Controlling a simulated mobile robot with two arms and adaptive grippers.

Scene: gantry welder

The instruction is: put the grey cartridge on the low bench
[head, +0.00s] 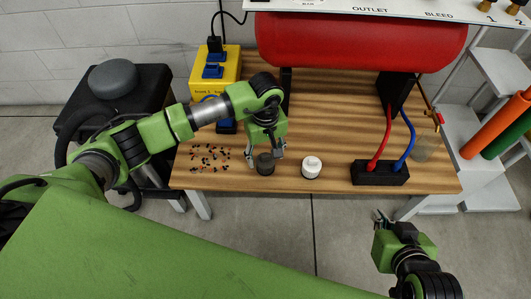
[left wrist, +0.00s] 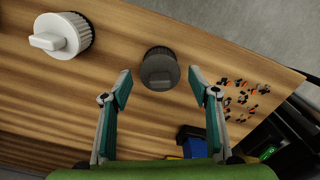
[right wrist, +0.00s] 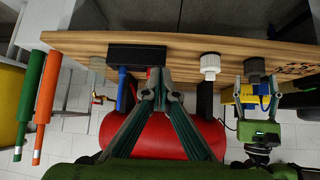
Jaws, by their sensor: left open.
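The grey cartridge (head: 265,166), a dark round piece with a ridged side, stands on the wooden bench top (head: 330,130) near its front edge. In the left wrist view the cartridge (left wrist: 159,70) lies just ahead of and between the fingertips, with a gap on both sides. My left gripper (head: 265,154) is open and empty above it, fingers pointing down. My right gripper (head: 382,218) is off the bench's front right, empty; in the right wrist view its fingertips (right wrist: 158,88) meet. I cannot tell whether this wooden bench is the low bench.
A white cartridge (head: 312,167) stands right of the grey one. Small loose bits (head: 208,157) lie to the left. A black block (head: 380,172) with red and blue hoses is at the right, a yellow box (head: 214,75) and red tank (head: 355,42) behind. A black stool (head: 113,78) stands left.

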